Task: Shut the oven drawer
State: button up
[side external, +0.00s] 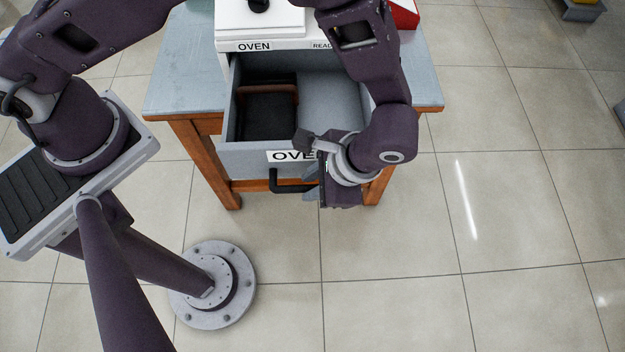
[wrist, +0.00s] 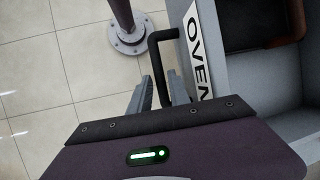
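The grey oven drawer (side external: 245,158), labelled "OVEN", stands pulled out from the table under the white oven unit (side external: 270,22). Its black bar handle (side external: 273,182) is on the front face below the label. My gripper (side external: 311,184) is at the drawer front, by the right part of the handle. In the wrist view my gripper (wrist: 160,84) has its two grey fingers apart, with the handle (wrist: 154,58) showing between them. I cannot tell whether a finger touches it. My wrist hides part of the label and the drawer's right front corner.
Inside the drawer, a dark item with a brown rim (side external: 268,108) lies at the left; the right side looks empty. The wooden-legged table (side external: 175,90) has a grey top. A red object (side external: 405,14) stands at its back right.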

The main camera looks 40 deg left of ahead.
grip_shut()
jog(key=shift+r, duration=0.1)
dwell(1.1)
